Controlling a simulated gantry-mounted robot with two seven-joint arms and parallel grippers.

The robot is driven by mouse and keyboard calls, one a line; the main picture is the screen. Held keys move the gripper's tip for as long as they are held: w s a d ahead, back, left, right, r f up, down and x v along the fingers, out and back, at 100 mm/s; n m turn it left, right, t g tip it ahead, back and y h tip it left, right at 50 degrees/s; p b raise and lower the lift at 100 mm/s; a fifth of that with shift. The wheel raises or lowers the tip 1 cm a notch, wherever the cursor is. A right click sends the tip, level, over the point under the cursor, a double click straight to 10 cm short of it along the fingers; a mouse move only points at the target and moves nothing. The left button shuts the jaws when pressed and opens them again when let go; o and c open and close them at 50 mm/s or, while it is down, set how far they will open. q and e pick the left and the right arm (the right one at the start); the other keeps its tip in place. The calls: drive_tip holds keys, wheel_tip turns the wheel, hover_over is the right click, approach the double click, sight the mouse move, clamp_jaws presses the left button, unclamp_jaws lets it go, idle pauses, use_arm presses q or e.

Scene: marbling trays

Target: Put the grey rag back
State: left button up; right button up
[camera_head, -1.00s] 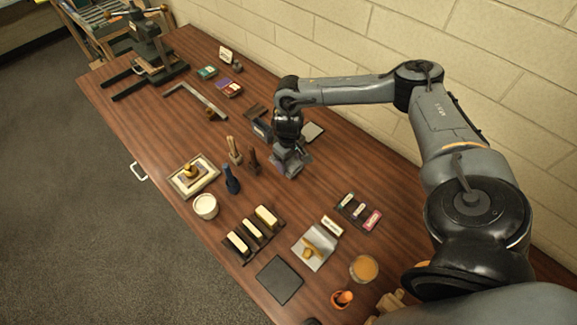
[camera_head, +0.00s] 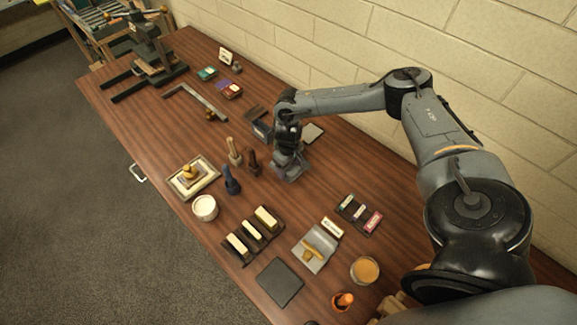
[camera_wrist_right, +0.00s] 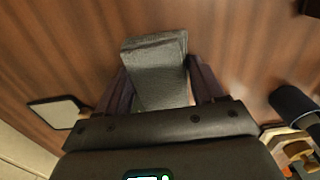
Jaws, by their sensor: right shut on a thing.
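My right gripper (camera_head: 287,174) points down over the middle of the wooden table in the head view. In the right wrist view its two dark fingers (camera_wrist_right: 160,82) are shut on the grey rag (camera_wrist_right: 156,65), a folded cloth block between them. In the head view the rag is mostly hidden by the gripper. I cannot tell whether the rag touches the table. My left gripper is not in view.
A dark open box (camera_head: 261,130) is close behind. Bare table (camera_head: 310,200) lies in front.

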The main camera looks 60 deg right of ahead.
sight(288, 169)
drive_tip(key=o, duration=0.8)
drive_tip(key=shift+f, duration=0.1)
drive_tip(key=shift+o, duration=1)
wheel_tip(288, 169, up, 12)
drive_tip(key=p, duration=0.2)
drive_tip(key=shift+r, duration=0.2)
drive_tip(key=shift+a, duration=0.1)
